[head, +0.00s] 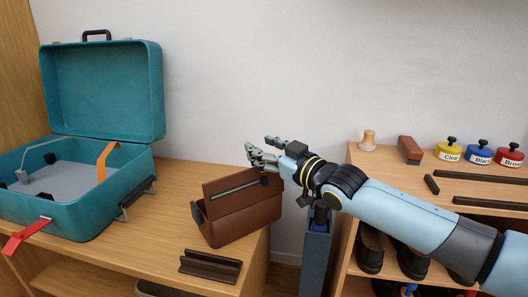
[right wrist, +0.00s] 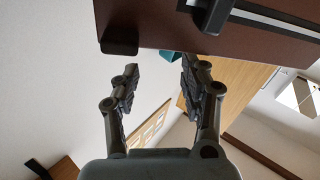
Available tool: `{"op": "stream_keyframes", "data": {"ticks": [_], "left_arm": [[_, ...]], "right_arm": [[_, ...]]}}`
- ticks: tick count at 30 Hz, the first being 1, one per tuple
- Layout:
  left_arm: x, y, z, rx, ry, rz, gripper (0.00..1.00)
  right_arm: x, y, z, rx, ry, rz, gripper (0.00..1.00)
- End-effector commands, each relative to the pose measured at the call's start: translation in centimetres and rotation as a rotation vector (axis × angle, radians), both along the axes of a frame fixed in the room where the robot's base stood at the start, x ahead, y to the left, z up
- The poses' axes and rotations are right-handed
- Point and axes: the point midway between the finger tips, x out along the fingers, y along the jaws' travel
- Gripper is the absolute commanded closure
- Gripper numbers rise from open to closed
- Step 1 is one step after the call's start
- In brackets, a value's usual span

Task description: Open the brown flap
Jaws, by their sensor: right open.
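A brown box (head: 240,226) sits near the right end of the wooden table. A brown flap (head: 222,184) with a long dark bar stands up at a tilt from the box; its right end is partly hidden behind my gripper. In the right wrist view the brown panel (right wrist: 165,22) with a dark fitting fills the top, just beyond the fingertips. My right gripper (head: 259,152) is open and empty, above and beside the flap's right upper corner. The pictures do not clearly show whether it touches the flap. My left gripper is not in view.
An open teal case (head: 75,215) stands left of the box, its red latch (head: 27,236) sticking out. A dark grooved piece (head: 210,265) lies in front of the box. A shelf (head: 390,170) at right holds tins, a brush and dark strips. A blue-grey bin (head: 316,248) fills the gap.

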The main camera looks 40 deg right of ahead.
Motion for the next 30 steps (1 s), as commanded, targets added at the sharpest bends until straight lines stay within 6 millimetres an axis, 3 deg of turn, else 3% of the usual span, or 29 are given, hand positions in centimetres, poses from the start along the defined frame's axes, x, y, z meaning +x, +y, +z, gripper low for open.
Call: {"op": "stream_keyframes", "data": {"ticks": [7, 17, 30], "left_arm": [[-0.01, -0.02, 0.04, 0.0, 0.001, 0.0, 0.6], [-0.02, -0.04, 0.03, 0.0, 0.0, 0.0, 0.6], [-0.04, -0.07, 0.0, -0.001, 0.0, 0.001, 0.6]], "right_arm": [[0.01, 0.0, 0.04, 0.0, 0.0, 0.0, 0.57], [-0.01, 0.0, 0.0, 0.0, 0.0, 0.0, 1.0], [-0.01, 0.01, -0.01, 0.0, 0.0, 0.0, 1.0]]}}
